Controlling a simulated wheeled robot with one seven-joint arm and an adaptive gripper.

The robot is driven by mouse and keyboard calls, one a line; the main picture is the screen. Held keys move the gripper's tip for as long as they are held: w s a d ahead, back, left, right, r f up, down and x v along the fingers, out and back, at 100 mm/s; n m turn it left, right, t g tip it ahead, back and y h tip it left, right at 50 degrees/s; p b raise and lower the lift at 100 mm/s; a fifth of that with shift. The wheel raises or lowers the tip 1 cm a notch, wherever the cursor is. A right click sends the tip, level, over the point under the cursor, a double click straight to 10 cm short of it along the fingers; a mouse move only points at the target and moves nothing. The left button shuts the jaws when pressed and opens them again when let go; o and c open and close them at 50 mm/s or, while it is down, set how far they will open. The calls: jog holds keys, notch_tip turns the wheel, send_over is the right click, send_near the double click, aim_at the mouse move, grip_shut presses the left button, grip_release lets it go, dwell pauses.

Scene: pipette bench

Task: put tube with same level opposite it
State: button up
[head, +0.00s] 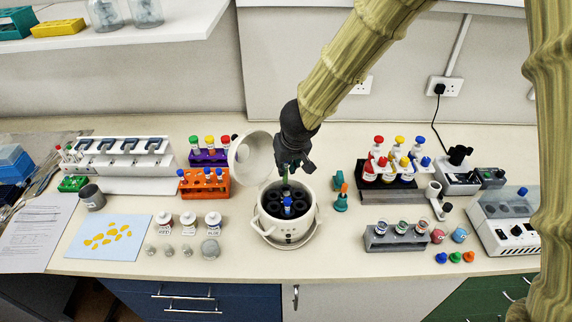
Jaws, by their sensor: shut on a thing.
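The white centrifuge (268,226) stands open at the bench's middle, its round lid (250,160) tilted up at the back left. Its dark rotor (273,212) has several wells. A blue-capped tube (287,203) sits upright in the rotor, toward the front. My gripper (287,172) is over the back of the rotor, pointing down and shut on a tube. A bit of green shows at the jaws; the rest of the held tube is mostly hidden, and I cannot tell whether it is in a well. Liquid levels are too small to read.
A purple rack (209,158) and an orange rack (204,189) of capped tubes stand left of the centrifuge. A dark rack (388,183) and a grey rack (380,241) stand right.

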aim_at(286, 177)
jog(key=shift+s+f+b, duration=0.1)
jog(key=shift+f+b, duration=0.35)
jog(key=shift+b, duration=0.05)
jog(key=shift+f+b, duration=0.65)
jog(key=shift+b, duration=0.1)
jog(key=shift+f+b, duration=0.55)
jog(key=shift+f, duration=0.9)
jog(key=shift+f, duration=0.25)
jog(key=o, duration=0.8)
jog(key=shift+r, duration=0.1)
jog(key=v, duration=1.2)
